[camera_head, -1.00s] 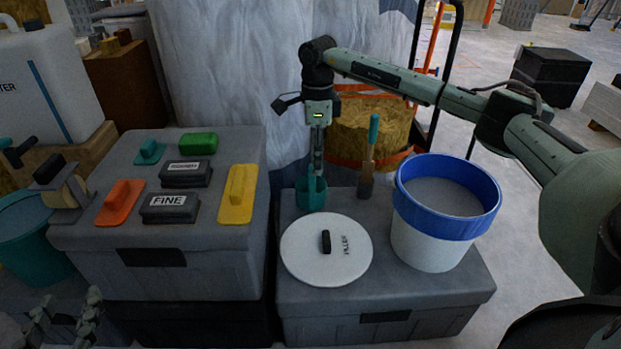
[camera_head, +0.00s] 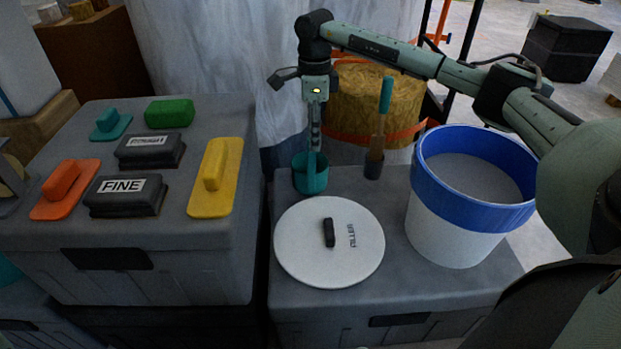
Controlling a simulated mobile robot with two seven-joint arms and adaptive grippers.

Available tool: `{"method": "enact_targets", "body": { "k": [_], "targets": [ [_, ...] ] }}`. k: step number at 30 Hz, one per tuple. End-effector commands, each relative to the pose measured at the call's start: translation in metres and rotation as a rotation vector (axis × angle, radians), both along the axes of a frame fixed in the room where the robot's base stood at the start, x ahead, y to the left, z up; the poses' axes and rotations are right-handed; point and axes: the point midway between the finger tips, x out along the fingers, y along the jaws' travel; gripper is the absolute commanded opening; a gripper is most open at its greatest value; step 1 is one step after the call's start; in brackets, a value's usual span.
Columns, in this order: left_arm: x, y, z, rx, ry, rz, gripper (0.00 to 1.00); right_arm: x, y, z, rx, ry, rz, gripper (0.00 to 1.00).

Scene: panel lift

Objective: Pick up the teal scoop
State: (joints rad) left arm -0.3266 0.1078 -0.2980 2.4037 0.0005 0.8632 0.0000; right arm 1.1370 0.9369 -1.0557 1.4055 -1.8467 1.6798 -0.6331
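The teal scoop (camera_head: 310,177) is a small teal cup at the back left of the right-hand grey box, behind the white lid. My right gripper (camera_head: 313,144) points straight down, with its fingertips at the scoop's upper rim. The fingers look narrow and edge-on, so I cannot tell whether they are open or shut on a handle. The scoop appears to rest on the box top. My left gripper is not in view.
A round white lid (camera_head: 300,262) lies in front of the scoop. A blue-rimmed white bucket (camera_head: 450,230) stands right. A teal-handled tool (camera_head: 385,97) stands upright behind. The left grey box (camera_head: 210,262) holds several sanding blocks and floats, including a yellow one (camera_head: 215,180).

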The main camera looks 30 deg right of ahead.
Motion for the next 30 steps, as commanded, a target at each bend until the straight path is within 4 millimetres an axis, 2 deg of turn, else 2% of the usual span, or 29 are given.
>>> {"method": "enact_targets", "body": {
  "k": [11,19,27,30],
  "targets": [
    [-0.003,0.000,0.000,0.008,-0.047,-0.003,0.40,0.002,0.001,-0.036,0.001,0.001,0.000,0.38],
    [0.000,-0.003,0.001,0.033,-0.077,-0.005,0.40,0.005,0.003,-0.075,0.000,0.001,-0.001,0.38],
    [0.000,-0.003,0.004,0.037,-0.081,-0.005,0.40,0.006,0.003,-0.078,0.000,0.000,0.000,0.38],
    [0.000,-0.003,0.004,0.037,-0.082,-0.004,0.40,0.006,0.003,-0.078,0.000,0.000,0.000,0.26]
  ]
}}
